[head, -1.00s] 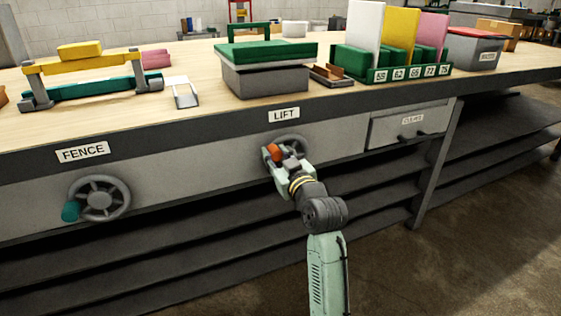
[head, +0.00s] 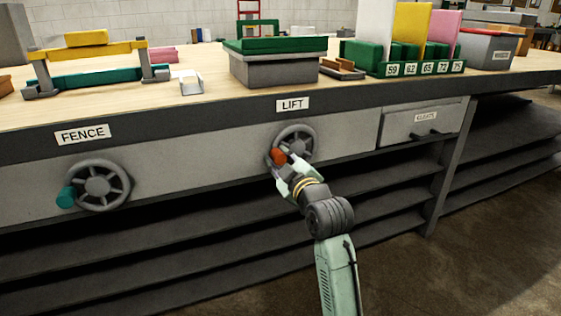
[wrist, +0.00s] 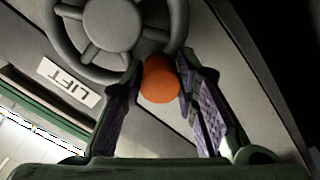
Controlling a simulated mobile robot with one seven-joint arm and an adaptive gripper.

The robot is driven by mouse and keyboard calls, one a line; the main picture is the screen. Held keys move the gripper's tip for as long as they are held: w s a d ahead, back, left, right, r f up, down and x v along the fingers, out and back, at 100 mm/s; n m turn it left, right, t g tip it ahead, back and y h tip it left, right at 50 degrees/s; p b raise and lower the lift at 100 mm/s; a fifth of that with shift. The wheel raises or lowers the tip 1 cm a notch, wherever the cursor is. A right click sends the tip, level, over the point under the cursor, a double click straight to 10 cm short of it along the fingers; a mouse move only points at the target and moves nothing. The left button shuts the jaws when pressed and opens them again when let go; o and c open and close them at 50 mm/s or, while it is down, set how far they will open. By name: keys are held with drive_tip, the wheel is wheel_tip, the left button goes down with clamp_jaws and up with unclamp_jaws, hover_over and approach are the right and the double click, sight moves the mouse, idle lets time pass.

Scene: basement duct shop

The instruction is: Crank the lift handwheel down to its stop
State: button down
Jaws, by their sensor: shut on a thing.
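The lift handwheel (head: 296,143) is a grey spoked wheel on the bench front below the LIFT label (head: 292,104). Its orange knob (head: 278,156) sits at the lower left of the wheel in the head view. My gripper (head: 280,163) is shut on this knob, reaching up from below. In the wrist view the orange knob (wrist: 160,80) lies between the two fingers, near their tips, with the wheel's rim and hub (wrist: 112,24) beyond. The fingers partly hide the knob's sides. No stop is visible.
A second handwheel (head: 98,186) with a teal knob is at left under the FENCE label (head: 82,134). A drawer (head: 424,122) with a dark handle is to the right. Dark open shelves (head: 180,250) lie below. Lidded boxes and coloured panels stand on the benchtop.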

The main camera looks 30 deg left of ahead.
drive_tip(key=shift+s+a+f, duration=0.1)
drive_tip(key=shift+a+f, duration=0.1)
drive_tip(key=c, duration=1.2)
unclamp_jaws()
drive_tip(key=shift+d, duration=0.1)
drive_tip(key=shift+c, duration=0.2)
drive_tip(key=shift+r, duration=0.1)
wheel_tip(320, 180, up, 10)
drive_tip(key=shift+r, duration=0.1)
